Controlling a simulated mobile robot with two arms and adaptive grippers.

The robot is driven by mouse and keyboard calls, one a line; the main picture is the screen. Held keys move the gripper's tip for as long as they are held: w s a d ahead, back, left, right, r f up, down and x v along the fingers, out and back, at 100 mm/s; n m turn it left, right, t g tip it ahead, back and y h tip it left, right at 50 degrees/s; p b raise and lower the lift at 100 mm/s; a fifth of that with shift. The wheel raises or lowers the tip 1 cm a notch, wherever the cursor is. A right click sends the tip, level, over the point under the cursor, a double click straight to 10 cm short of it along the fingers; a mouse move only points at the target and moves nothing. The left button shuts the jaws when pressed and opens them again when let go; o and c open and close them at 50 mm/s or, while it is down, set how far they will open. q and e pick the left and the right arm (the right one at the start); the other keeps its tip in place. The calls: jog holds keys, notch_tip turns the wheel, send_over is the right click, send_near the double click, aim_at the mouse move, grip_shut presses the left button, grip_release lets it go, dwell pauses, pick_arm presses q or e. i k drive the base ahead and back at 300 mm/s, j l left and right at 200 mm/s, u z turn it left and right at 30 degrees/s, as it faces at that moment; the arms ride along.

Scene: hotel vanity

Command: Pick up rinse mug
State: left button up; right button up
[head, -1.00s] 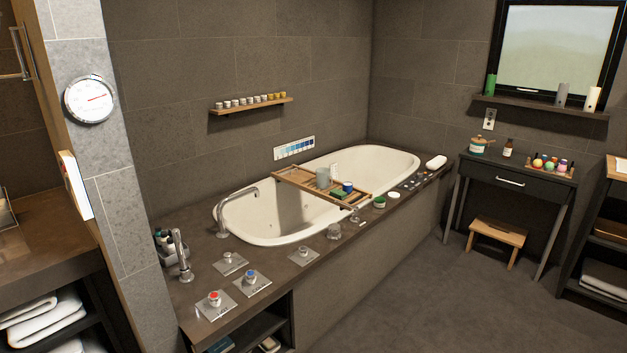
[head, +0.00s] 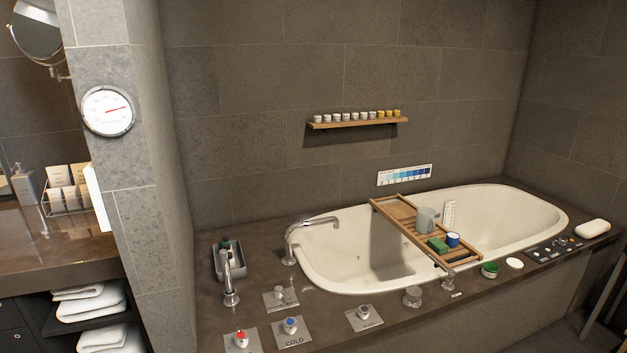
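A grey-blue mug (head: 427,219) stands upright on the wooden bath tray (head: 385,212) that lies across the white bathtub (head: 330,262); I cannot tell for sure that it is the rinse mug. A green block (head: 437,244) and a small blue jar (head: 453,240) sit near it on the tray. A white upright piece with marks (head: 449,213) shows just behind the mug. Neither of my grippers is in the head view.
A curved tub spout (head: 312,224) rises at the tub's left end. Control knobs (head: 291,325), a second tap (head: 229,279) and a grey caddy (head: 228,262) stand on the dark ledge. A wall shelf (head: 357,122) holds small cups. A tiled pillar (head: 125,160) stands at left.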

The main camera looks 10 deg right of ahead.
aim_at(425, 221)
jog(key=i+l+u, duration=0.1)
jog(key=l, duration=0.35)
jog(key=i+l+u, duration=0.15)
jog(key=l, duration=0.35)
jog(key=i+l+u, duration=0.1)
jog(key=l, duration=0.4)
jog(key=i+l+u, duration=0.1)
jog(key=i+l, duration=0.15)
jog(key=l, duration=0.25)
jog(key=i+l+u, duration=0.15)
jog(key=l, duration=0.35)
jog(key=l+u, duration=0.1)
jog(key=l, duration=0.4)
